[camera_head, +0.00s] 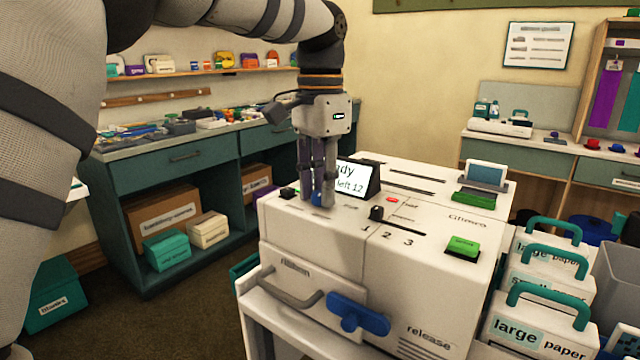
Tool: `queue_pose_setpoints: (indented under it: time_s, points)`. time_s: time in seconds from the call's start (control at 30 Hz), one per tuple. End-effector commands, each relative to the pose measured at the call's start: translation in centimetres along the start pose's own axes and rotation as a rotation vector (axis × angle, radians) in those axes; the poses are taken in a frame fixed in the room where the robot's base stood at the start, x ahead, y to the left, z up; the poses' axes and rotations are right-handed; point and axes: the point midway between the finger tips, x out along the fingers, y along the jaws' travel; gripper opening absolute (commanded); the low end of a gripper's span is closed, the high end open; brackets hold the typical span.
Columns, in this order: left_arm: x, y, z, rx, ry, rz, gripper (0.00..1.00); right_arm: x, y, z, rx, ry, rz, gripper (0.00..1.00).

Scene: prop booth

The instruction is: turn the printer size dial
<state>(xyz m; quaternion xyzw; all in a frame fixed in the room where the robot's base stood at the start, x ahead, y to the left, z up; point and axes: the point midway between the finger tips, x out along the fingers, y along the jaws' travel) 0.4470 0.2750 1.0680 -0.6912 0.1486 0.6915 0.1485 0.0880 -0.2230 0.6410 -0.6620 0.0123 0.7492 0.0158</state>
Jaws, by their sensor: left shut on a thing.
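The white printer (320,235) stands on a white stand in the middle of the view. My left gripper (318,197) points straight down at the left part of the printer's top, with its fingers close together. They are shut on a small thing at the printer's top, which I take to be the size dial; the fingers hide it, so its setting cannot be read. A black knob (376,213) stands apart to the right, beside a slot above the marks 1, 2, 3. My right gripper is not in view.
A green button (463,245) and a green paper holder (481,199) are on the printer's right. A blue handle (357,315) sticks out in front. Large paper boxes (531,318) stand at right.

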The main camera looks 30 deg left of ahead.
Motion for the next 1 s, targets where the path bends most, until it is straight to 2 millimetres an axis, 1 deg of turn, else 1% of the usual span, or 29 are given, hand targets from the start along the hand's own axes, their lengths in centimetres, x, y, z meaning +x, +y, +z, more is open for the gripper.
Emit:
queue_pose_setpoints:
  time_s: [0.2,0.5,0.73,1.0]
  points:
    - [-0.09,-0.04,-0.02,-0.160,0.002,-0.003,0.00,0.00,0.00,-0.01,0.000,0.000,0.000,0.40]
    - [-0.11,-0.03,-0.03,-0.308,0.003,-0.002,0.00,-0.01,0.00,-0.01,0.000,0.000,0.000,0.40]
    - [-0.12,-0.04,-0.04,-0.354,0.004,-0.002,0.00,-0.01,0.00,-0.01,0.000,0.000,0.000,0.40]
    - [-0.12,-0.05,-0.04,-0.362,0.004,-0.002,0.00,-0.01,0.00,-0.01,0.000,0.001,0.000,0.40]
